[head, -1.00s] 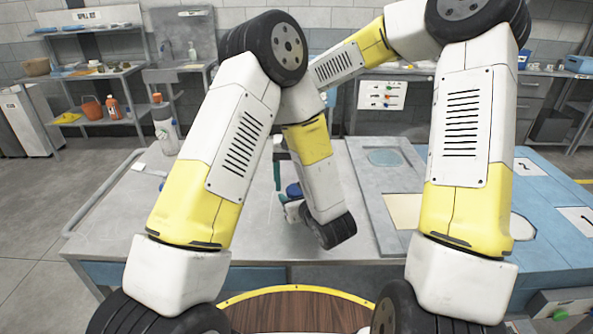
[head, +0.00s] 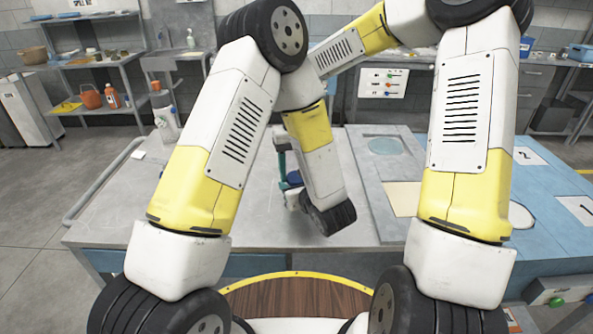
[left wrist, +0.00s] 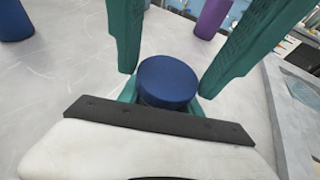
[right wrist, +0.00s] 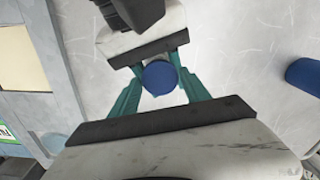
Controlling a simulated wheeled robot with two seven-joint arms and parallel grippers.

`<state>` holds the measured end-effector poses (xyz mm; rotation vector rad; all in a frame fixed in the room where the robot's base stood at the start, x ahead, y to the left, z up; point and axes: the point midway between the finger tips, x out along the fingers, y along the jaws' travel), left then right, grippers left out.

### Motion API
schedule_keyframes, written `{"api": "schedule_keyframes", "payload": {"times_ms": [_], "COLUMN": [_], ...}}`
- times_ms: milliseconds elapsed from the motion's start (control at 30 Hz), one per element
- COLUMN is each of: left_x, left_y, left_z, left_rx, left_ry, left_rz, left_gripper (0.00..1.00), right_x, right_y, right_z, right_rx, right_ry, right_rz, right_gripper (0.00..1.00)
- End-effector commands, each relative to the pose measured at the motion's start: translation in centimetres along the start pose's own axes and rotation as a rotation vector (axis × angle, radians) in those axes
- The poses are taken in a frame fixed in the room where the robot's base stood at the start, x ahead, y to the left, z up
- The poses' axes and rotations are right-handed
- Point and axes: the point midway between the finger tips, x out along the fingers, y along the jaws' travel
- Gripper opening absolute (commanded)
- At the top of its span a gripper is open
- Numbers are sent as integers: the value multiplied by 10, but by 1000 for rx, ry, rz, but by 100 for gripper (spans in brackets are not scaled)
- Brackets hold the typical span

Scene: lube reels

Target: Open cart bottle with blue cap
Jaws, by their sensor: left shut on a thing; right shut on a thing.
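The bottle's round blue cap (left wrist: 167,82) shows in the left wrist view and from above in the right wrist view (right wrist: 160,78). In the head view the cap (head: 293,178) is a small blue patch on the grey table, partly behind an arm. My right gripper (right wrist: 160,86) is shut, its green fingers on either side of the cap. My left gripper (left wrist: 165,100) is shut on the bottle, its green fingers close around it just below the cap. The bottle's body is mostly hidden. I cannot tell whether the cap has turned or lifted.
Another blue cylinder (left wrist: 14,20) and a purple cylinder (left wrist: 213,16) stand apart on the table (head: 110,215). A grey panel (head: 385,165) and a blue surface (head: 545,200) lie to the right. The table's left side is mostly clear.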

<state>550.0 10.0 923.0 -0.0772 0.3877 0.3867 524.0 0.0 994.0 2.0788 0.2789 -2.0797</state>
Motion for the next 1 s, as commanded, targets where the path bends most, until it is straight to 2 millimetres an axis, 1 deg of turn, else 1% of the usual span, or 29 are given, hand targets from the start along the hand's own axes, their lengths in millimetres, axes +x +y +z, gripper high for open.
{"api": "schedule_keyframes", "payload": {"times_ms": [100,200,300,433,667,700,800,1000], "left_x": [0,0,0,0,0,0,0,0], "left_y": [0,0,0,0,0,0,0,0], "left_z": [0,0,0,0,0,0,0,0], "left_rx": [0,0,0,0,0,0,0,0], "left_ry": [0,0,0,0,0,0,0,0], "left_rz": [1,1,1,1,1,1,1,1], "left_gripper": [0,0,0,0,0,0,0,0], "right_x": [0,0,-1,-1,-1,-1,-1,-1], "right_y": [0,0,0,0,0,0,0,0], "right_z": [0,0,0,0,0,0,0,0], "right_rx": [-228,-396,-509,-568,-569,-569,-568,-567], "right_ry": [1,1,1,1,1,1,1,1], "right_rz": [1,1,1,1,1,1,1,1], "right_gripper": [6,6,6,6,6,59,76,76]}}
